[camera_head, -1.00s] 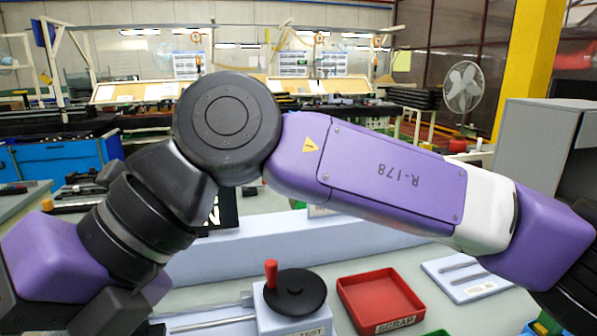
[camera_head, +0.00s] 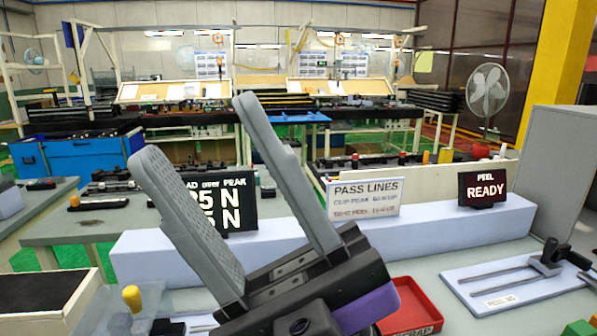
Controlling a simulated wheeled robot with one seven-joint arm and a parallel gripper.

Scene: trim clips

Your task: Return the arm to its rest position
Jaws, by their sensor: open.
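My gripper (camera_head: 232,172) fills the lower middle of the head camera view. Its two long grey fingers point up and to the left. They stand wide apart with nothing between them. The black gripper body and a purple part of my arm show below the fingers. The gripper hides part of the bench and part of a black display (camera_head: 243,207).
A long pale block (camera_head: 420,226) runs across the bench, with a PASS LINES sign (camera_head: 363,198) and a READY display (camera_head: 482,188). A red scrap tray (camera_head: 415,305) and a pale plate with rails (camera_head: 520,284) lie in front. A grey cabinet (camera_head: 565,160) stands at right.

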